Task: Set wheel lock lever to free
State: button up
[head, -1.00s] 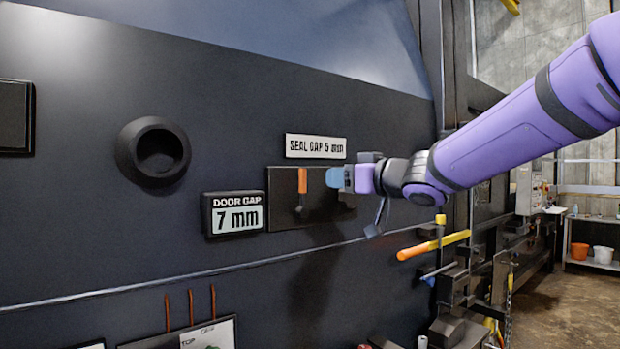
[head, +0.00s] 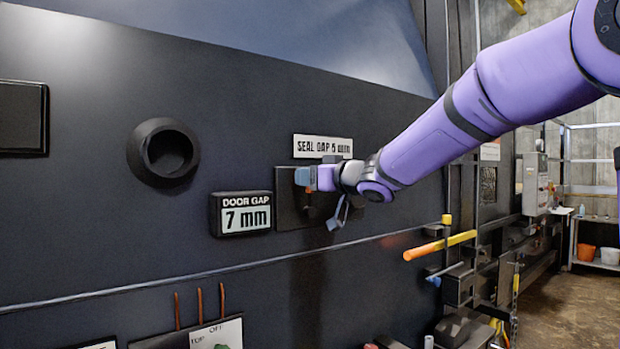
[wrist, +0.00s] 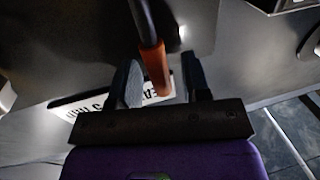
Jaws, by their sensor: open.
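A lever with an orange grip (wrist: 155,66) and a dark shaft stands out from a dark plate (head: 288,213) on the machine's front. No label on it is readable, so I cannot confirm that it is the wheel lock lever. My gripper (head: 302,177) is at this plate and hides most of the lever in the head view. In the wrist view my gripper (wrist: 161,75) is open, with the orange grip between its two fingers and a gap on both sides. I cannot tell whether a finger touches it.
A "SEAL GAP 5 mm" sign (head: 322,147) is just above the plate. A "DOOR GAP 7 mm" display (head: 241,213) juts out at its left. A round dark socket (head: 164,153) is farther left. A yellow and orange bar (head: 440,245) sticks out at the lower right.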

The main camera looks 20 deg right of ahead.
jog(key=shift+w+a, duration=0.1)
jog(key=shift+w, duration=0.05)
grip_shut()
